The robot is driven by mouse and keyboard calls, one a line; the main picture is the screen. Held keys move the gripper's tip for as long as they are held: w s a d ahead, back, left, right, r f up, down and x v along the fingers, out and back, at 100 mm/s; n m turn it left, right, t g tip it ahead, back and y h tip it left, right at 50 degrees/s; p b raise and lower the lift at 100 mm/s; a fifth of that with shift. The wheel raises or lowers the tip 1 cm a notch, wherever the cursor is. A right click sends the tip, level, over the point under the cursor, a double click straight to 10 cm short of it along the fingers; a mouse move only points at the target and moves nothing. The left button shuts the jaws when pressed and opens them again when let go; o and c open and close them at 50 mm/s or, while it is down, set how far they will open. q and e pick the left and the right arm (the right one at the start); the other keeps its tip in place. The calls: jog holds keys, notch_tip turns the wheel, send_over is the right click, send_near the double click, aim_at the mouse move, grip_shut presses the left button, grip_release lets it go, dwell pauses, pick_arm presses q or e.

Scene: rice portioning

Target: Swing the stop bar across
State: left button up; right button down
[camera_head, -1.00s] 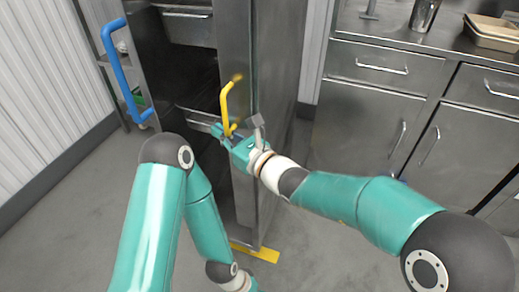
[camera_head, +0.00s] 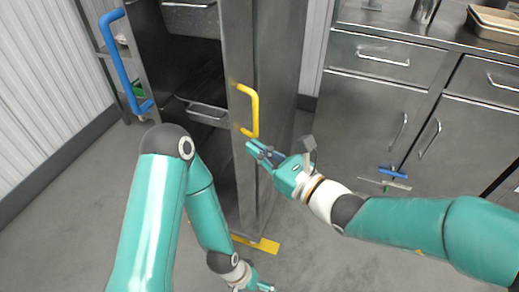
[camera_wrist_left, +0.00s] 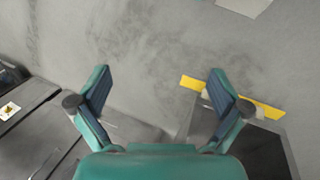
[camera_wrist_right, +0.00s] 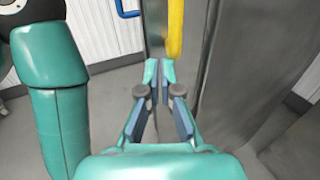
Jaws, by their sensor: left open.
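A yellow bar (camera_head: 256,110), shaped like a bracket handle, is fixed on the narrow front edge of a steel cabinet (camera_head: 284,80) and stands out to the right. It also shows at the top of the right wrist view (camera_wrist_right: 175,30). My right gripper (camera_head: 257,150) is just below the bar's lower end, apart from it. Its fingertips (camera_wrist_right: 160,72) are together with nothing seen between them. My left gripper (camera_head: 266,287) is low near the floor at the bottom edge. Its fingers (camera_wrist_left: 160,85) are spread and empty. I cannot tell for sure whether the yellow bar is the stop bar.
A blue handle (camera_head: 121,65) is at the cabinet's left side. Drawers (camera_head: 205,112) show inside the open cabinet. A yellow floor plate (camera_head: 265,245) lies at its foot. Steel counters (camera_head: 370,110) stand at the right. A small blue-and-silver item (camera_head: 393,173) shows by their doors.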

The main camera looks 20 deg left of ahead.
jog(key=shift+s+d+r, duration=0.15)
jog(key=shift+d+r, duration=0.1)
pick_arm(q)
jog(key=c, duration=1.8)
pick_arm(e)
jog(key=s+d+f+n+g+h, duration=0.3)
jog(key=d+f, duration=0.1)
jog(key=f, duration=0.6)
jog(key=s+d+f+n+g+h, duration=0.2)
jog(key=s+d+f+g+h, duration=0.15)
jog(key=f, duration=0.65)
pick_arm(q)
grip_shut()
pick_arm(e)
jog(key=s+d+f+n+h, duration=0.3)
jog(key=d+f+n, duration=0.4)
jog(key=d+f, duration=0.3)
jog(key=s+d+f+n+h, duration=0.3)
jog(key=s+d+f+n, duration=0.3)
jog(key=d+f+n, duration=0.2)
jog(key=shift+d+f+t, duration=0.35)
jog(key=shift+d+f, duration=1)
jog(key=shift+d, duration=0.95)
